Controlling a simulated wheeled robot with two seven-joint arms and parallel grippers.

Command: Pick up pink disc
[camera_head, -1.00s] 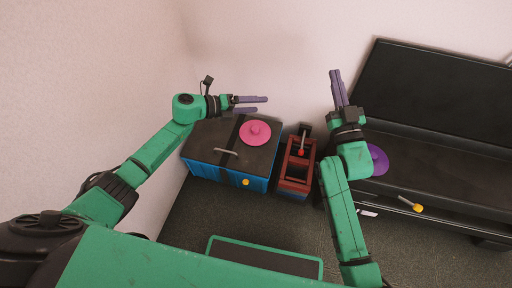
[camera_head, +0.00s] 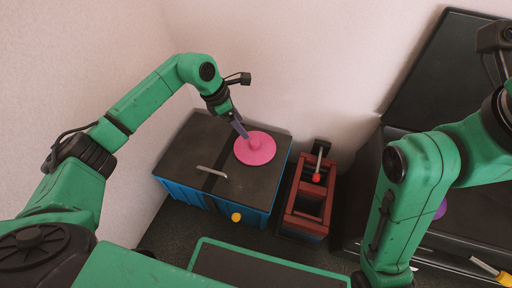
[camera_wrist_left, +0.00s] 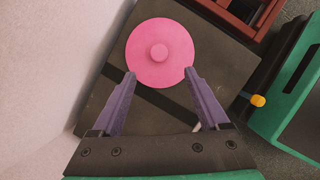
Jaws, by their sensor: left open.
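The pink disc (camera_head: 262,150) with a small round knob lies flat on the dark top of the blue box (camera_head: 178,160). It also shows in the left wrist view (camera_wrist_left: 143,66). My left gripper (camera_head: 243,134) points down over the disc's left side. In the left wrist view its two purple fingers (camera_wrist_left: 158,76) are spread apart, with the near part of the disc between or just beyond their tips. The fingers hold nothing; whether they touch the disc I cannot tell. My right gripper is outside the views, though my right arm shows at the right.
A red wooden rack (camera_head: 292,222) with a red-tipped lever stands right of the box. A black cabinet (camera_head: 350,205) is further right, with a purple disc (camera_head: 441,209) partly hidden by my right arm. The wall stands close behind and left of the box.

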